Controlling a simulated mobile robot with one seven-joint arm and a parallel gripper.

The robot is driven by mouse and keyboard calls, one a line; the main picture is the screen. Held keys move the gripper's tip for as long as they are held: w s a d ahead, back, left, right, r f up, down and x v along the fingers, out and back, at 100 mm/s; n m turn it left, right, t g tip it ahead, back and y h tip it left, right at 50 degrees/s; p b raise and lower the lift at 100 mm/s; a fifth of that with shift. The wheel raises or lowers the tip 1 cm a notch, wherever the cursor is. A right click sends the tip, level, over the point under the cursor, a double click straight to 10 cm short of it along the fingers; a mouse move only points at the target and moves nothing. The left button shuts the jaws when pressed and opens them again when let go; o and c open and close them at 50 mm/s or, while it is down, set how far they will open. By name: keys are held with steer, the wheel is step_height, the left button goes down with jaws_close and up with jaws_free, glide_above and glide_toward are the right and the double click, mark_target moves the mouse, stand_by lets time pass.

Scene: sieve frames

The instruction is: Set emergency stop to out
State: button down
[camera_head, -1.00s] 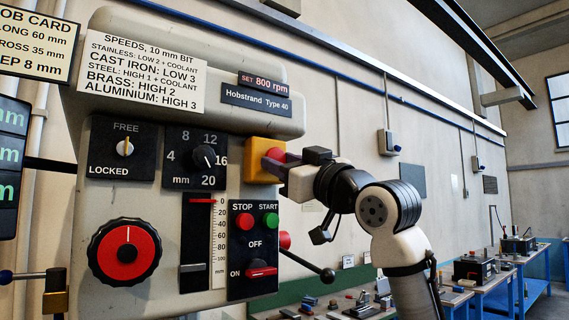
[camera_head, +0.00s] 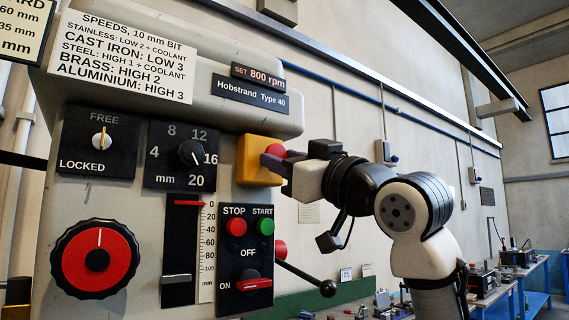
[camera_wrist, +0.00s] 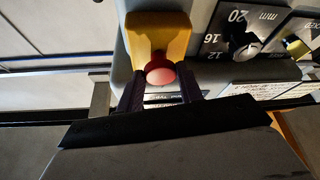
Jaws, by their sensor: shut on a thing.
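The emergency stop is a red mushroom button (camera_head: 278,153) on a yellow box (camera_head: 252,160) at the right side of the drill press head. My gripper (camera_head: 273,160) reaches it from the right, with its dark fingers at the button. In the wrist view the red button (camera_wrist: 159,73) sits between the two dark finger tips (camera_wrist: 159,90), in front of the yellow housing (camera_wrist: 158,32). The gripper is shut on the button. The fingers hide part of the button in the head view, and I cannot tell whether it is pressed in or out.
Below the yellow box is a black panel with a red STOP button (camera_head: 236,227), a green START button (camera_head: 266,227) and a red ON/OFF switch (camera_head: 254,285). A lever with a black knob (camera_head: 328,288) juts out at lower right. Workbenches (camera_head: 490,296) stand farther back.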

steer(key=c, duration=1.2)
jaws_free()
steer(key=shift+s, duration=0.1)
steer(key=o, duration=0.3)
steer(key=shift+s+d, duration=0.15)
steer(key=shift+d, duration=0.05)
steer(key=shift+a, duration=0.1)
steer(key=b+v, duration=0.5)
steer(key=v, duration=0.8)
steer(key=shift+s+d, duration=0.2)
steer(key=shift+d, duration=0.05)
steer(key=shift+f, duration=0.15)
